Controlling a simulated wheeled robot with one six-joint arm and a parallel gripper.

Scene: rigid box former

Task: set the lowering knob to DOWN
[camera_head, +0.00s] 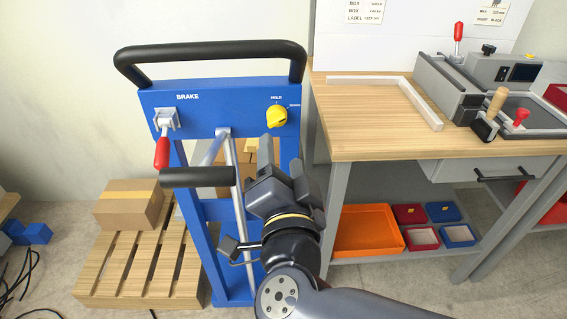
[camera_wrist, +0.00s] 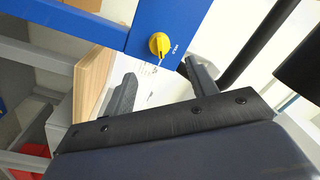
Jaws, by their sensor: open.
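The yellow lowering knob (camera_head: 277,116) sits on the right of the blue lift panel, with HOLD printed above it and a second label to its right. Its exact setting is hard to read. In the wrist view the knob (camera_wrist: 159,44) shows beyond the fingers, with nothing touching it. My gripper (camera_head: 281,158) is open and empty, just below the knob in the head view. In the wrist view the two fingers of my gripper (camera_wrist: 160,84) stand apart, with a clear gap between them.
The blue panel (camera_head: 220,100) also carries a BRAKE lever with a red grip (camera_head: 162,153). A black handlebar (camera_head: 210,50) arches above it, and a black cylinder (camera_head: 197,177) sits below. A wooden workbench (camera_head: 380,115) stands close on the right. A pallet (camera_head: 140,265) lies at left.

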